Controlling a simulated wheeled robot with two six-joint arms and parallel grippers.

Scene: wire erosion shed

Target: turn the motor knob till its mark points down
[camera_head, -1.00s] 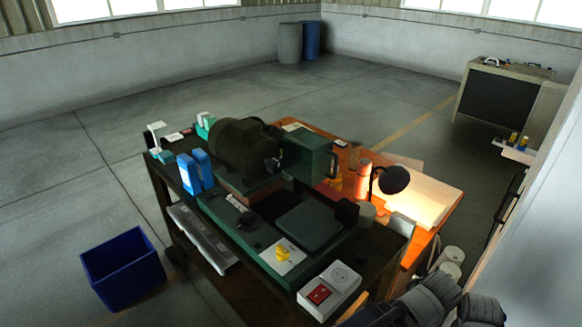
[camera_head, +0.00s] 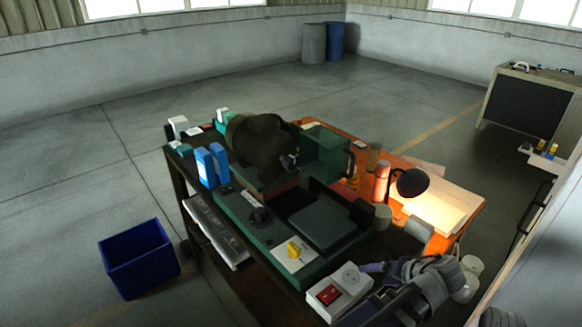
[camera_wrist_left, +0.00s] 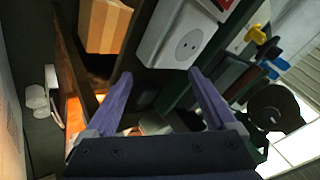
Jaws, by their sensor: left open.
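A yellow knob (camera_head: 294,249) sits on a white plate (camera_head: 300,262) on the green machine bed, in front of the dark motor (camera_head: 258,145). It also shows at the upper right of the left wrist view (camera_wrist_left: 259,36). Its mark is too small to read. My left gripper (camera_head: 370,281) is at the bench's near right corner, right of the knob and apart from it. In the left wrist view its two purple fingers (camera_wrist_left: 160,76) are spread with nothing held between them. My right gripper is not in view.
A white socket box (camera_head: 340,290) with a red switch stands between knob and gripper; it also shows in the left wrist view (camera_wrist_left: 178,35). A black lamp (camera_head: 410,183) stands behind the gripper. A blue bin (camera_head: 138,260) is on the floor at left.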

